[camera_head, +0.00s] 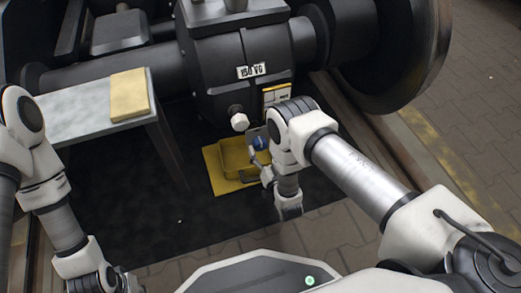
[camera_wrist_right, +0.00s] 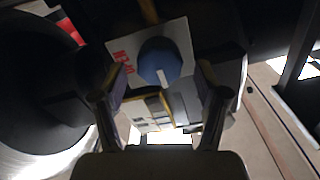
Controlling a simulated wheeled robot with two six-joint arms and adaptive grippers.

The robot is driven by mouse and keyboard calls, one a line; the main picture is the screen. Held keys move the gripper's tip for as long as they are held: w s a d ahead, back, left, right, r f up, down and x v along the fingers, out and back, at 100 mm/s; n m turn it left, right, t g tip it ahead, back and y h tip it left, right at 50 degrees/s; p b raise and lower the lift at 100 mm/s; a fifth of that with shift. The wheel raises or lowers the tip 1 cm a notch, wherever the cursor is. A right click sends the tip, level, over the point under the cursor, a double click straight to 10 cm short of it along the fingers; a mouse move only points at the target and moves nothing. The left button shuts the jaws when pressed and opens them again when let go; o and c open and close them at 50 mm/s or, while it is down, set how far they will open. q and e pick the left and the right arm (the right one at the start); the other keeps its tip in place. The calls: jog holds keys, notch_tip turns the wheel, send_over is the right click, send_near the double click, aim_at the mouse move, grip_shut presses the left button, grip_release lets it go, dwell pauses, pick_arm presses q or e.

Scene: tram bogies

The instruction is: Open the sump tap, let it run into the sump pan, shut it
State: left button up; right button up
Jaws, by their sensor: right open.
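The sump tap shows as a round blue knob (camera_head: 260,143) low on the front of the dark gear housing. In the right wrist view the blue knob (camera_wrist_right: 159,58) has a white stripe and sits in front of a pale plate with red lettering. My right gripper (camera_head: 257,162) is open at the knob. In its wrist view the two fingers (camera_wrist_right: 162,78) stand on either side of the knob, with gaps, not closed on it. The yellow sump pan (camera_head: 235,172) lies on the floor below, partly hidden by my right gripper.
A white hexagonal plug (camera_head: 239,122) juts from the housing (camera_head: 238,58) beside the tap. A grey table (camera_head: 88,113) with a yellow block (camera_head: 129,94) stands at left. A large wheel (camera_head: 400,55) is at right. Dark floor left of the pan is clear.

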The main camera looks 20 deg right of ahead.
jog(key=shift+w+f+b, duration=0.25)
jog(key=shift+w+b, duration=0.05)
jog(key=shift+w, duration=0.55)
jog(key=shift+w+r, duration=0.15)
jog(key=shift+w, duration=0.45)
jog(key=c, duration=1.2)
pick_arm(q)
jog(key=shift+f, duration=0.75)
pick_arm(e)
jog(key=shift+o, duration=0.2)
jog(key=shift+r, duration=0.1)
